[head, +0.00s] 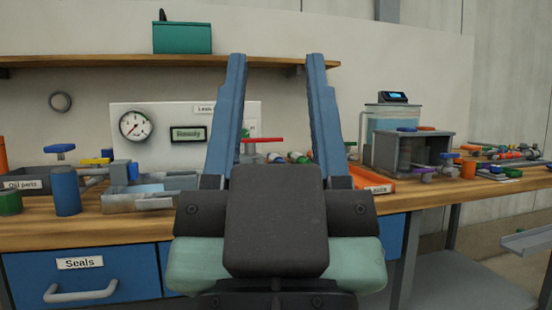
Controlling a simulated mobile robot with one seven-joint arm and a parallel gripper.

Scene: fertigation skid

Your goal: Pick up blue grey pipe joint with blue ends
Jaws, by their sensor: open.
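My gripper (277,60) is in the middle of the head view, its two blue fingers upright and spread wide with nothing between them. Its dark body hides part of the bench. A blue-grey block-like piece with a blue part (122,172) stands at the metal tray left of my gripper; it may be the pipe joint, but I cannot tell for sure. Small blue and grey fittings (495,156) also lie at the far right of the bench, too small to identify.
The wooden bench (120,231) holds a blue cylinder (66,191), a metal tray (150,203), an orange tray (377,186) and a grey box (440,152). A gauge panel (160,118) stands behind. A shelf (110,60) runs above. The bench's front edge is partly clear.

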